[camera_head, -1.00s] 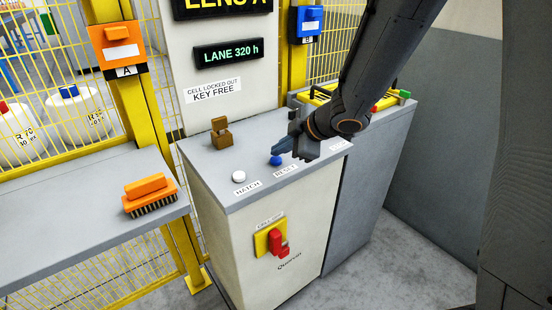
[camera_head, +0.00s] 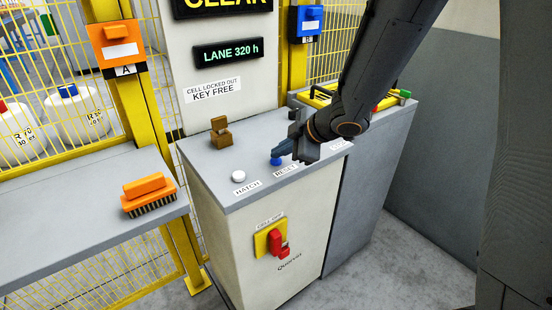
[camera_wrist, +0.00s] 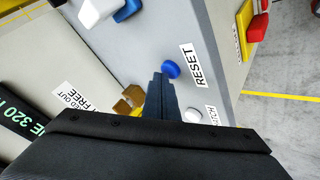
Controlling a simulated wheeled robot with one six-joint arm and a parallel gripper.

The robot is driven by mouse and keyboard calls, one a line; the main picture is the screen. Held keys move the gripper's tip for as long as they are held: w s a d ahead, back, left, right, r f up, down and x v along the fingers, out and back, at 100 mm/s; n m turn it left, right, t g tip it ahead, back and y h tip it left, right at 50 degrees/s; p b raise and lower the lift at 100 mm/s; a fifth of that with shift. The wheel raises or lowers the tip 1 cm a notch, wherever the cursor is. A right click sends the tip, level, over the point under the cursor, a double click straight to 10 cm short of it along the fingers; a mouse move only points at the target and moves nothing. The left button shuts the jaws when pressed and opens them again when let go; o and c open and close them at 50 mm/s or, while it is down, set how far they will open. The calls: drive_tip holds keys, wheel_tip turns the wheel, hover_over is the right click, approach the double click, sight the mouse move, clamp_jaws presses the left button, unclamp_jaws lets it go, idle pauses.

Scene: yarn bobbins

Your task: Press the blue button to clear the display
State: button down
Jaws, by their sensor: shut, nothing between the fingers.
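The blue button (camera_head: 276,162) sits on the grey top of the control cabinet (camera_head: 225,185), by the RESET label (camera_head: 285,171). My gripper (camera_head: 283,148) is shut and empty, its fingertips right at the blue button. In the wrist view the shut fingers (camera_wrist: 160,82) end beside the blue button (camera_wrist: 171,69). I cannot tell whether they touch it. The upper display (camera_head: 224,5), cut off by the picture's top edge, reads CLEAR.
A white button (camera_head: 238,176) by the HATCH label and a brown block (camera_head: 221,133) stand on the same top. A second display (camera_head: 228,52) reads LANE 320 h. A red switch (camera_head: 278,243) is on the cabinet front. An orange brush (camera_head: 149,195) lies on the left shelf.

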sight(280, 162)
idle(0.4)
drive_tip(key=shift+r+p, duration=0.9)
drive_tip(key=shift+p, duration=0.3)
wheel_tip(280, 162, up, 5)
drive_tip(key=p, duration=0.6)
